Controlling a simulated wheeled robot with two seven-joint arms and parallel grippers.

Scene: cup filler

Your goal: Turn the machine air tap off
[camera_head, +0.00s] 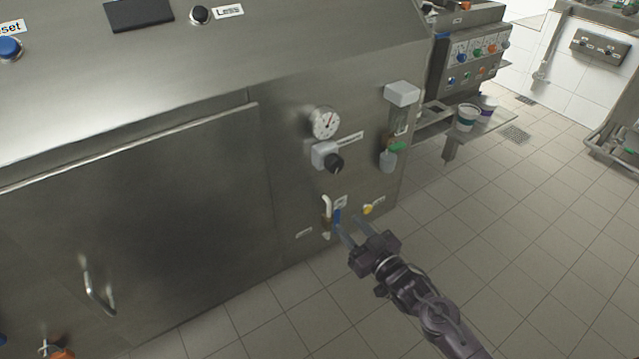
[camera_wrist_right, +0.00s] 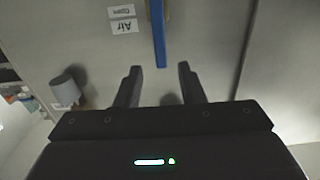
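The air tap has a blue lever handle (camera_head: 337,215) low on the front of the steel machine (camera_head: 290,140). My left gripper is not in view.
A yellow fitting (camera_head: 367,209) sits right of the tap. A cabinet door handle (camera_head: 97,290) sticks out at left. The tiled floor (camera_head: 520,260) on the right is clear.

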